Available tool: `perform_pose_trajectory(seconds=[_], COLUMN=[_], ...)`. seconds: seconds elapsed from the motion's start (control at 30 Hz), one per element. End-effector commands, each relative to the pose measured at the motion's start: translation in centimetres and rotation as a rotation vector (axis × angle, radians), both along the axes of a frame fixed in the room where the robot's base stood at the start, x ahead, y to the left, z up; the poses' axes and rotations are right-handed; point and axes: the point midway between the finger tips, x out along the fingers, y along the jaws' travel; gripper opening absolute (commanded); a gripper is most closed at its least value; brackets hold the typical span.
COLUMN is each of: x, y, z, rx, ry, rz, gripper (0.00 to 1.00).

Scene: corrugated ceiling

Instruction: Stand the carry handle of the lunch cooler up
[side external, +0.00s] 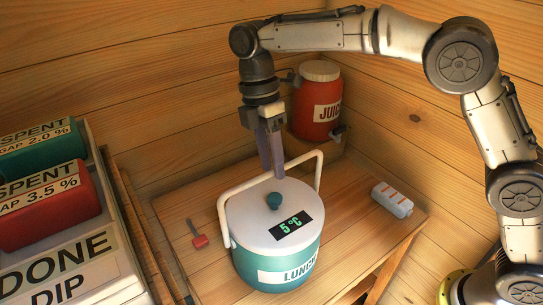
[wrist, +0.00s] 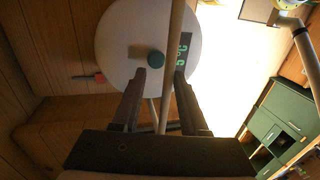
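The lunch cooler (side external: 276,250) is a teal drum with a white lid, a teal knob and a "5°C" display. Its white carry handle (side external: 303,160) is raised off the lid and arches above its back part; I cannot tell its exact tilt. In the wrist view the handle bar (wrist: 175,40) runs between my two fingers, with the lid (wrist: 120,30) beyond. My gripper (side external: 271,172) points down at the middle of the bar. It also shows in the wrist view (wrist: 160,75), fingers apart, with a clear gap on the left of the bar.
A red juice jug (side external: 316,105) stands in the back corner. A grey block with orange marks (side external: 392,199) lies at the right, a small red-ended tool (side external: 199,240) at the left. A bin with "SPENT" packs (side external: 75,262) stands far left. Wooden walls close off the back.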

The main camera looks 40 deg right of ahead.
Motion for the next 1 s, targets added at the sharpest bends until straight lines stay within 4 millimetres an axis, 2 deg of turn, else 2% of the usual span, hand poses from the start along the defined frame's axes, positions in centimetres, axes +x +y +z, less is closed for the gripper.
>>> perform_pose_trajectory(seconds=[0.37,0.47,0.73,1.0], x=[0.2,0.4,1.4,1.8], y=[0.1,0.1,0.1,0.1], z=[0.8,1.7,5.5,7.5], rx=[0.007,0.008,0.007,0.005], ry=[-0.013,-0.014,-0.013,-0.009], rz=[-0.001,-0.001,-0.001,-0.001], gripper=[0.46,0.46,0.46,0.46])
